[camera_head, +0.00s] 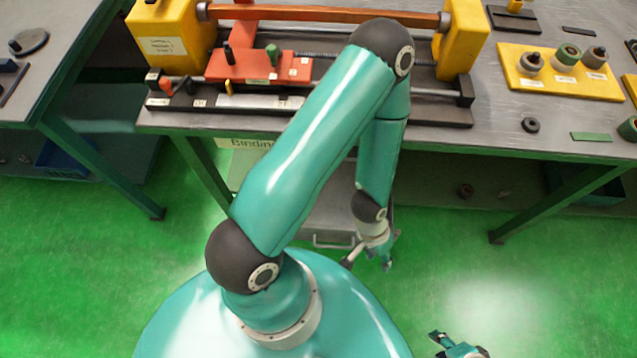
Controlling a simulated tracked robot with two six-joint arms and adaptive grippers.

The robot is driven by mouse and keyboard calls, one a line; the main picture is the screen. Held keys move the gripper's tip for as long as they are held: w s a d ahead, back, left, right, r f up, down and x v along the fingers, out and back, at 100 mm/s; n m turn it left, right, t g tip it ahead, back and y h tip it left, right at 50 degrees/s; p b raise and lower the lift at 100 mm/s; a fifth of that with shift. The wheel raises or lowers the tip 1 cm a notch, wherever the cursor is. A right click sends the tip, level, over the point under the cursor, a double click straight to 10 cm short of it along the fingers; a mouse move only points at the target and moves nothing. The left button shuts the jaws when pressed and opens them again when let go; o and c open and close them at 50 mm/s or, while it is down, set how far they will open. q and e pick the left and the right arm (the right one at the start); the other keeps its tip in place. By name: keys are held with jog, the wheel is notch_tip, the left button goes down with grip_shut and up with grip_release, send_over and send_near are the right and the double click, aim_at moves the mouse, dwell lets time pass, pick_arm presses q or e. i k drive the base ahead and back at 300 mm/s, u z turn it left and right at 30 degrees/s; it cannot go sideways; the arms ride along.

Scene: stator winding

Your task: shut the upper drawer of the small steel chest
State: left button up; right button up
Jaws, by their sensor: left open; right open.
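The small steel chest (322,212) stands under the middle bench, mostly hidden behind my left arm. Its grey front part shows a bar handle (331,242) low down, just left of my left gripper. I cannot tell which drawer this handle belongs to, or how far out any drawer stands. My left gripper (368,264) points down in front of the chest's right side, open and empty. I cannot tell whether it touches the chest. My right gripper (439,344) is open at the bottom edge, apart from the chest, and only its end shows.
The middle bench (450,137) carries a winding machine with yellow end blocks (177,45) and a yellow board (510,75) with several spools. Bench legs (203,172) (550,205) stand either side of the chest. The green floor (90,260) is clear left and right.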

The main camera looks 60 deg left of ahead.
aim_at(332, 220)
jog(key=z, duration=1.2)
jog(key=i, duration=0.1)
jog(key=u, duration=2.35)
jog(key=k, duration=1.65)
jog(key=u, duration=0.2)
jog(key=i, duration=0.9)
